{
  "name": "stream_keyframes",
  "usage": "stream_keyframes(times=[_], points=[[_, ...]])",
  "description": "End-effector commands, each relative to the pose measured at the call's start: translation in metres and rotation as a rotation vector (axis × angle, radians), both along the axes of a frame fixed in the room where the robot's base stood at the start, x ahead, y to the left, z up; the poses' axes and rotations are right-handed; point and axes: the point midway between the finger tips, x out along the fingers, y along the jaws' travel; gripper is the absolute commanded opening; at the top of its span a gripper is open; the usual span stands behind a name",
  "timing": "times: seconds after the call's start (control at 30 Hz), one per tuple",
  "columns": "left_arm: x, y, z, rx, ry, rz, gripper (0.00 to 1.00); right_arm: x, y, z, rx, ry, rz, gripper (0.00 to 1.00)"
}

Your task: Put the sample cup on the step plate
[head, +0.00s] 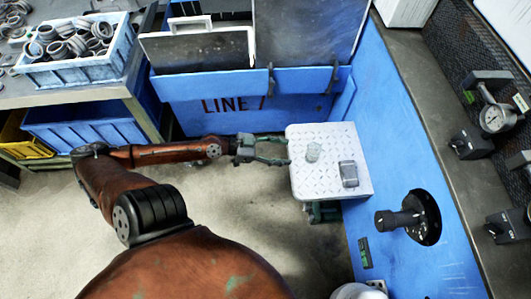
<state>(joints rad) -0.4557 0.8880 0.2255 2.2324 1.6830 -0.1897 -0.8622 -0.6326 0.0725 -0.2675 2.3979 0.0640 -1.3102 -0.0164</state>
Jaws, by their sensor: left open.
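A small clear cup (313,152), which looks like the sample cup, stands on the white step plate (303,184), left of the plate's middle. The step plate has a raised tread pattern and sits low beside the blue wall. My left gripper (284,151) is open and empty at the plate's left edge, with its fingers pointing right toward the cup. A gap shows between the fingertips and the cup. My right gripper is not in view.
A grey box-like item (349,174) sits on the plate, right of the cup. Blue panels (300,80) stand behind the plate, and a dark round knob (400,219) juts from the blue wall at right. A bench with a blue crate (85,70) of rings is at upper left.

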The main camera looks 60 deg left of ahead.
Motion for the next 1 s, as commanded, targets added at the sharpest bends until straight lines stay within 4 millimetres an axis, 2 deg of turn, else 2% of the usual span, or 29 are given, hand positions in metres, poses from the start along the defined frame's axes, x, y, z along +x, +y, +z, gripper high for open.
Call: stream_keyframes(times=[0.17, 0.27, 0.37, 0.47, 0.5, 0.6, 0.7, 0.83, 1.0], points=[[-0.001, -0.001, 0.000, 0.000, 0.001, -0.001, 0.54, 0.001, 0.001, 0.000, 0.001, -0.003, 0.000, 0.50], [-0.013, -0.010, -0.014, -0.004, 0.035, -0.016, 0.54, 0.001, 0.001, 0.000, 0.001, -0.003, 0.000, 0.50], [-0.044, -0.036, -0.050, -0.009, 0.130, -0.054, 0.54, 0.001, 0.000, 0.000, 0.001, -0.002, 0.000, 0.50], [-0.092, -0.074, -0.099, -0.007, 0.286, -0.098, 0.54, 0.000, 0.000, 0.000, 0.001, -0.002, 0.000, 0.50], [-0.113, -0.090, -0.119, -0.003, 0.358, -0.108, 0.54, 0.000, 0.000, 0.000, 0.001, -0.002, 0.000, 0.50], [-0.164, -0.124, -0.160, 0.019, 0.543, -0.108, 0.54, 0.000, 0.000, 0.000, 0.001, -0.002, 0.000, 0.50], [-0.210, -0.150, -0.188, 0.050, 0.725, -0.064, 0.54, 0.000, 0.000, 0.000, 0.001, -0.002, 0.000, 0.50], [-0.256, -0.168, -0.203, 0.094, 0.921, 0.040, 0.54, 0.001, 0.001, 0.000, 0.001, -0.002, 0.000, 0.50], [-0.289, -0.175, -0.203, 0.135, 1.073, 0.171, 0.54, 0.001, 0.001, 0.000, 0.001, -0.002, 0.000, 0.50]])
